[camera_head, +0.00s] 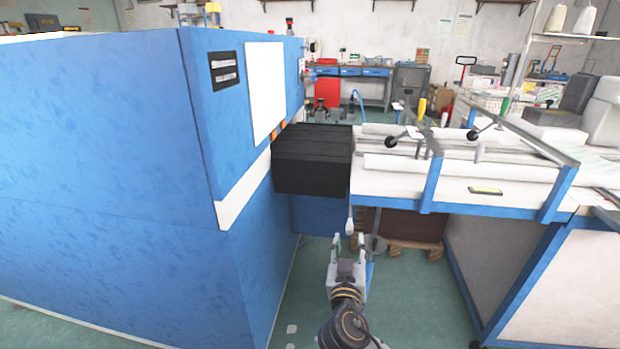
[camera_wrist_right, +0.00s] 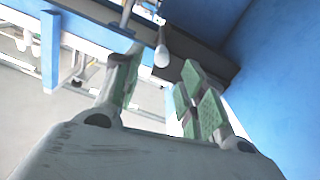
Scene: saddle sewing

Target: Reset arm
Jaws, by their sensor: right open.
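My right gripper (camera_head: 347,243) is in the lower middle of the head view, fingers pointing away over the floor. Its fingers are open and nothing is between them. In the right wrist view the two green-padded fingers (camera_wrist_right: 155,95) stand apart. A white bulb-shaped end on a thin rod (camera_head: 350,226) hangs just beyond the fingertips in the head view. The same white bulb (camera_wrist_right: 161,57) shows beyond the fingers in the right wrist view; I cannot tell if it touches them. My left gripper is not in view.
A large blue cabinet (camera_head: 100,140) fills the left. A black block (camera_head: 313,160) bridges it and a white worktable (camera_head: 490,178) with blue rails on the right. A narrow strip of green floor (camera_head: 400,300) lies between. A workbench (camera_head: 350,72) stands at the back.

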